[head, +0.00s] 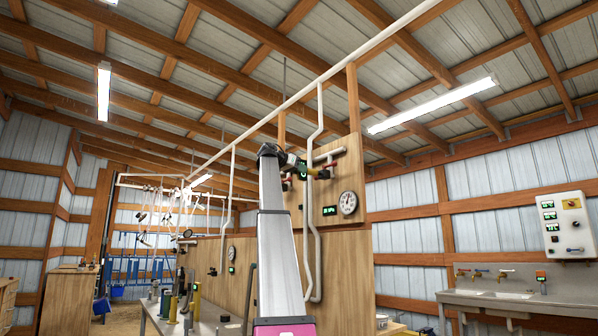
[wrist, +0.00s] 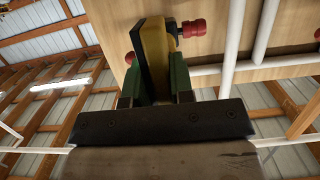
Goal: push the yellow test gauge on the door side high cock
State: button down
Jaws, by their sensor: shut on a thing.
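My gripper (wrist: 155,88) has green fingers shut on the yellow test gauge (wrist: 155,50), which has a black side, in the wrist view. A red-ended cock with a dark stem (wrist: 193,28) shows right beside the gauge's upper end. I cannot tell whether the gauge is seated on it or only next to it. In the head view my gripper (head: 296,165) is raised high at the wooden panel, among red cock parts (head: 286,186) and pipework. My arm and gripper hide most of the gauge there.
A wooden panel (head: 335,195) carries a round dial (head: 348,203), a green digital display (head: 329,210) and white pipes (head: 311,240). A sink counter (head: 515,294) and a control box (head: 567,226) are at right.

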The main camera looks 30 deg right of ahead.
jog(key=shift+d, duration=0.8)
jog(key=c, duration=0.9)
grip_release()
jog(key=v, duration=1)
jog(key=shift+a, duration=0.45)
